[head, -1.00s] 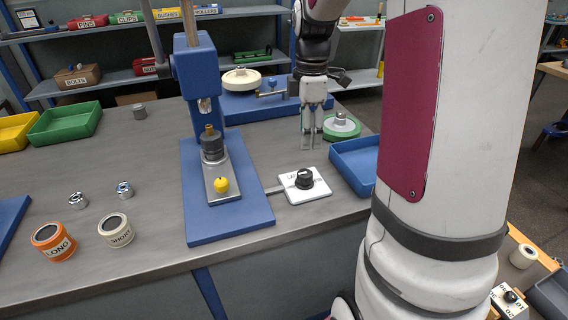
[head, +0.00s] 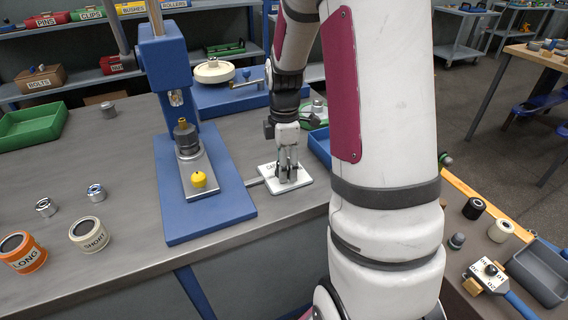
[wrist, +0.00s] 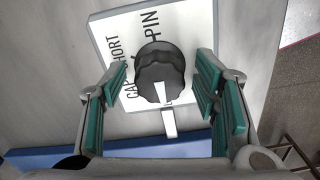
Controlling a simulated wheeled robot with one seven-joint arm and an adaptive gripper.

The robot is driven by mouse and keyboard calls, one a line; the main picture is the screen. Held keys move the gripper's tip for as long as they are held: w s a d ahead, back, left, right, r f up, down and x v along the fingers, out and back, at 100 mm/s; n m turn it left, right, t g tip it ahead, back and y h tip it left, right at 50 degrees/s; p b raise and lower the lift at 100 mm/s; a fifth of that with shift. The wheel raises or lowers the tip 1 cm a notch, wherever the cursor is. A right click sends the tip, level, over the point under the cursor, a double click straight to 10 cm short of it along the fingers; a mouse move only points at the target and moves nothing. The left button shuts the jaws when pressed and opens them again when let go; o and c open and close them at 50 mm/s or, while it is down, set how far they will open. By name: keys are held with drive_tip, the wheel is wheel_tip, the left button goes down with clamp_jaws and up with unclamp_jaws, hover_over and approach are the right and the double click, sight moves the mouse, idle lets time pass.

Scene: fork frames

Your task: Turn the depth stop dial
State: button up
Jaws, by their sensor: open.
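The depth stop dial is a dark, lobed knob (wrist: 160,72) with a white pointer mark, on a white plate (wrist: 112,35) with black lettering that includes PIN, SHORT and CAP. My gripper (head: 288,178) points down over the plate. In the wrist view my gripper (wrist: 167,108) is open, with its green-padded fingers on either side of the knob. Gaps show between both fingers and the knob.
The blue press (head: 220,205) with a yellow knob (head: 199,180) stands left of the plate. A blue tray (head: 319,146) is just behind my gripper to the right. LONG (head: 22,252) and SHORT (head: 90,235) cylinders stand at front left.

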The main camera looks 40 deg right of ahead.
drive_tip(key=c, duration=1.2)
drive_tip(key=shift+o, duration=0.2)
